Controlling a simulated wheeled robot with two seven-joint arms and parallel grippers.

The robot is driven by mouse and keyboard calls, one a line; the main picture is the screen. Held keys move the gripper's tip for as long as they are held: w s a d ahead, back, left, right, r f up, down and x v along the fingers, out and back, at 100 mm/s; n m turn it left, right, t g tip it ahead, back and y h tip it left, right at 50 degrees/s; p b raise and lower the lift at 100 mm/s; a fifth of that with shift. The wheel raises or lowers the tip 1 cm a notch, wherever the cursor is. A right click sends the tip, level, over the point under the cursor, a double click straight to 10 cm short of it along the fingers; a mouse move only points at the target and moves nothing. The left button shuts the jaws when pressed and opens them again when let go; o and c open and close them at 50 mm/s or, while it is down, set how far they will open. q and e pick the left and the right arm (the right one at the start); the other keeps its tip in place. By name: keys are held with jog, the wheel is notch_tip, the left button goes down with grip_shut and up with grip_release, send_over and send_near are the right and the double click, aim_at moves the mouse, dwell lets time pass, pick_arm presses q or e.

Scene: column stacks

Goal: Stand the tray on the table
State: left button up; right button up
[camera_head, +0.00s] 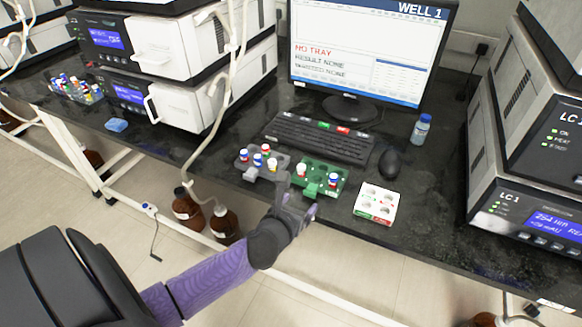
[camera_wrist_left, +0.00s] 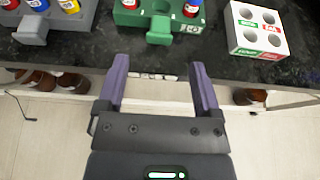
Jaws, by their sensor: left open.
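A green tray (camera_head: 321,173) with a few vials lies flat on the black table (camera_head: 420,220) near its front edge. Its front tab shows in the left wrist view (camera_wrist_left: 160,29). A grey tray (camera_head: 250,173) with several vials lies just left of it and also shows in the left wrist view (camera_wrist_left: 84,20). I cannot tell which one is the task's tray. My left gripper (camera_head: 301,203) is open and empty at the table's front edge. In the left wrist view its fingers (camera_wrist_left: 159,75) point toward the green tray, apart from it. My right gripper is out of view.
A white box with holes (camera_head: 375,203) sits right of the green tray. Behind are a keyboard (camera_head: 320,138), mouse (camera_head: 390,163), monitor (camera_head: 370,45) reading "NO TRAY", and a blue-capped bottle (camera_head: 420,130). Instruments stand left (camera_head: 205,105) and right (camera_head: 530,215). Brown bottles (camera_head: 187,208) stand below.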

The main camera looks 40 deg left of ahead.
pick_arm(q)
jog(key=s+d+f+n+g+h, duration=0.1)
jog(key=s+d+f+n+g, duration=0.2)
jog(key=s+f+n+g, duration=1.05)
jog(key=s+d+f+n, duration=0.1)
jog(key=s+f+n, duration=0.3)
jog(key=s, duration=0.4)
jog(key=s+d+f+n+h, duration=0.1)
jog(key=s+f+n, duration=0.3)
jog(key=s+n, duration=0.3)
jog(key=s+d+f+n, duration=0.2)
jog(key=s+f+n, duration=0.3)
jog(key=s, duration=0.6)
jog(key=shift+n+h+p, duration=0.3)
jog(key=shift+n+p, duration=0.1)
jog(key=shift+n, duration=0.25)
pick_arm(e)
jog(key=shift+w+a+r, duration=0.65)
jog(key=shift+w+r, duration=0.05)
pick_arm(q)
jog(key=shift+s+t, duration=0.15)
jog(key=shift+t, duration=0.1)
